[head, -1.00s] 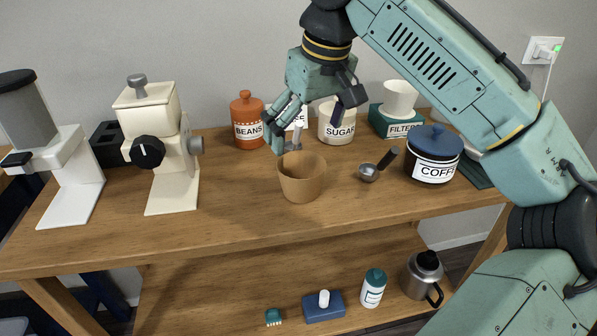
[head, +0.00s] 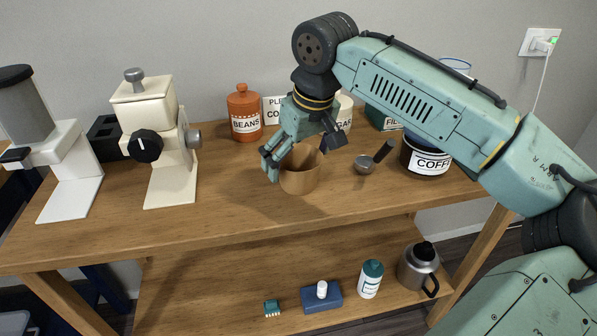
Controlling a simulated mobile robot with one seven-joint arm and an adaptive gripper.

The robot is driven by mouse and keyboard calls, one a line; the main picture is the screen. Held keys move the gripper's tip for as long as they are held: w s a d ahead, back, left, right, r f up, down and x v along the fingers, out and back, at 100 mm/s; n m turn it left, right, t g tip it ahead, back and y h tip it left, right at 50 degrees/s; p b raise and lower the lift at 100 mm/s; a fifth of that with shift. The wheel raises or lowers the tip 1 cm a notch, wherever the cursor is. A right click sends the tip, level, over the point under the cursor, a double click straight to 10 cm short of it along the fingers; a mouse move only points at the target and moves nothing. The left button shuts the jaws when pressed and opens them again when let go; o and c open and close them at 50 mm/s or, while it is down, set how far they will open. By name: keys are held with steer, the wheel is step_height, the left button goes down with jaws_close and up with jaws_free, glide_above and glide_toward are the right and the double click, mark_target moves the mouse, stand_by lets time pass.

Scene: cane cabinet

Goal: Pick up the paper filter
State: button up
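The paper filter (head: 299,182) is a brown, open-topped cup shape standing upright on the wooden tabletop in the head view. My gripper (head: 297,158) is open, just above and around the filter's rim. One finger hangs at the filter's left side and the other is at its upper right. I cannot tell whether either finger touches the filter. Part of the filter's rim is hidden behind the gripper.
An orange BEANS jar (head: 244,115) stands behind, left of a partly hidden white jar. A metal scoop (head: 365,166) and the dark COFFEE jar (head: 427,160) are to the right. A cream grinder (head: 150,130) is on the left. The front tabletop is clear.

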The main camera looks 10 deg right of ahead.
steer(key=c, duration=0.8)
steer(key=shift+c, duration=0.2)
steer(key=shift+r, duration=0.2)
